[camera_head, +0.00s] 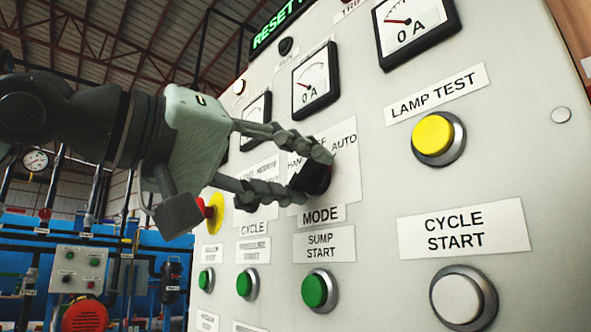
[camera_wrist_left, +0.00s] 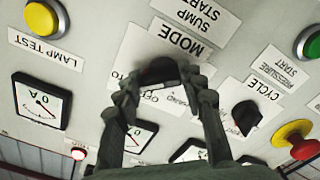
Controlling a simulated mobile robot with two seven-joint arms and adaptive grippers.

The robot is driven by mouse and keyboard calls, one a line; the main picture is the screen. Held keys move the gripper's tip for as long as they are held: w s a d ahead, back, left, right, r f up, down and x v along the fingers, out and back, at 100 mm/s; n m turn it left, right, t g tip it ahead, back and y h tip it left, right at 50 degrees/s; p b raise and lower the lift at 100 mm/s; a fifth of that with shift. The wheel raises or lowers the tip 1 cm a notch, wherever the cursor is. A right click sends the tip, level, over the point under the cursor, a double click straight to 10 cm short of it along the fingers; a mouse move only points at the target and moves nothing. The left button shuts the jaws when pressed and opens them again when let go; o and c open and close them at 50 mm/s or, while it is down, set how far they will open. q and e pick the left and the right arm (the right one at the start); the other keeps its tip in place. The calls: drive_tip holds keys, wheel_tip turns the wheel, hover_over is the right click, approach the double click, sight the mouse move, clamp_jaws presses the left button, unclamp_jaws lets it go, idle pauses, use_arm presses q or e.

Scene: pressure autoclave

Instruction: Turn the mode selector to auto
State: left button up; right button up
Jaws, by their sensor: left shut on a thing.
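The mode selector (camera_head: 318,181) is a black knob on the grey panel, above the MODE label (camera_head: 322,214). It also shows in the left wrist view (camera_wrist_left: 159,70), where the panel appears upside down. My left gripper (camera_head: 313,172) is shut on the selector, one finger on each side of it. In the left wrist view both fingers (camera_wrist_left: 165,88) flank the knob. The AUTO marking (camera_head: 344,141) is readable at the upper right of the knob. The fingers cover part of the scale, and I cannot tell where the knob points. My right gripper is not in view.
A yellow lamp test button (camera_head: 433,134), a white cycle start button (camera_head: 458,299) and green buttons (camera_head: 319,290) surround the selector. The cycle selector (camera_wrist_left: 246,115) and a red emergency knob (camera_wrist_left: 304,149) are close by. Dial gauges (camera_head: 316,80) sit above.

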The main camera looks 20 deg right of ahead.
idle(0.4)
use_arm(q)
drive_tip(key=o, duration=1.2)
drive_tip(key=shift+c, duration=0.2)
drive_tip(key=v, duration=1.2)
drive_tip(key=shift+d, duration=0.1)
